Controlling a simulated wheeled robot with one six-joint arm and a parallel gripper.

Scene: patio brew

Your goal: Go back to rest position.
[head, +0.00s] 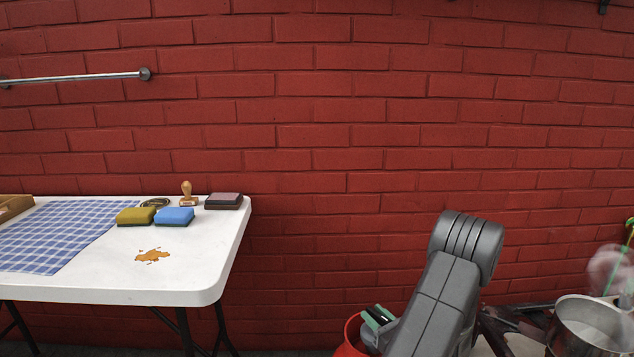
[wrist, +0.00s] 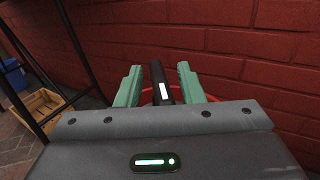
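My gripper (head: 379,317) is low at the right of the table in the head view, partly hidden behind my arm. In the wrist view my gripper (wrist: 160,73) has its two green fingers spread apart. A dark stick-like thing with a white label (wrist: 161,85) shows between the fingers, with gaps visible on both sides. A red bucket (head: 350,336) is beside the gripper in the head view. Its red rim (wrist: 148,96) shows behind the fingers in the wrist view. Most of the bucket is hidden.
A white table (head: 190,283) holds a checked cloth (head: 62,232), yellow sponge (head: 135,216), blue sponge (head: 174,216), wooden stamp (head: 187,194), ink pad (head: 223,201) and brown spill (head: 152,256). A steaming pot (head: 592,325) stands right. A wooden crate (wrist: 38,107) is left. A brick wall (head: 330,130) is behind.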

